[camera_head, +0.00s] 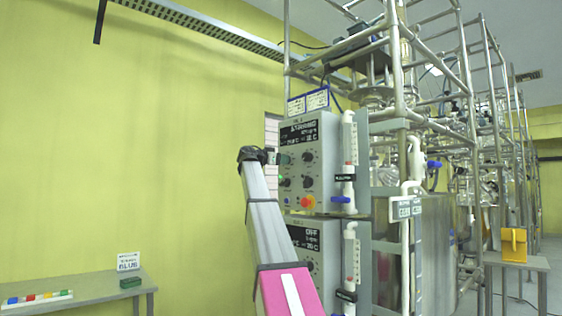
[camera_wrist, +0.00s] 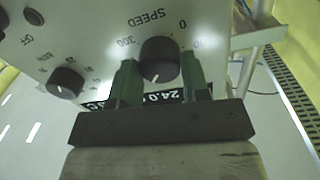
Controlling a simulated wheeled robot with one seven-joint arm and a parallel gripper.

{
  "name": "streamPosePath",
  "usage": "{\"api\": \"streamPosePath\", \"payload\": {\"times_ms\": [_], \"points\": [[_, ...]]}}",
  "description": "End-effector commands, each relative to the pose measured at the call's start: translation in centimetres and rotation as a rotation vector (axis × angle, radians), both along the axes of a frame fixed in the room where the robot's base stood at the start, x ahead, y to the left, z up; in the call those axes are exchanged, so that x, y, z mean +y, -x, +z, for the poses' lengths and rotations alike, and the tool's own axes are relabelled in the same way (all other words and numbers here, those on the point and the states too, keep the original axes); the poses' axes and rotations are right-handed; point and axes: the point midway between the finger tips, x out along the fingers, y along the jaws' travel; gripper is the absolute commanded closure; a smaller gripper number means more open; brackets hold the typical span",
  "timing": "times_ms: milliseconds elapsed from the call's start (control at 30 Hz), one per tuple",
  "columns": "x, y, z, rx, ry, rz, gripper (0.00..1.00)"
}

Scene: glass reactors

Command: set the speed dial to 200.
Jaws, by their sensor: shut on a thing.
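The speed dial (camera_wrist: 160,60) is a round black knob on a light grey panel, under the upside-down word SPEED in the wrist view. Its white pointer line faces down and slightly left there. The numbers 300 and 0 show on the scale; other marks are hidden or unclear. My gripper (camera_wrist: 158,72) has its two green fingers on either side of the dial and is shut on it. In the head view, my gripper (camera_head: 273,157) reaches the upper left of the upper control box (camera_head: 309,165); the gripped dial is hard to make out there.
A second black knob (camera_wrist: 65,82) sits left of the dial in the wrist view. A lower control box (camera_head: 308,240) is below the upper one. A metal frame with pipes (camera_head: 400,70) stands right. A low table (camera_head: 95,285) stands left, and open wall lies between.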

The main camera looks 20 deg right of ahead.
Motion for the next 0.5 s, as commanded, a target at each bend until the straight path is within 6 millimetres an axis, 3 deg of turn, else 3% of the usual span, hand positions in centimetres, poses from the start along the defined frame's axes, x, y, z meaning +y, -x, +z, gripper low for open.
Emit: {"api": "streamPosePath", "payload": {"times_ms": [500], "points": [[0.03,0.13,-0.25,-0.045,-0.023,-0.003,0.81]]}}
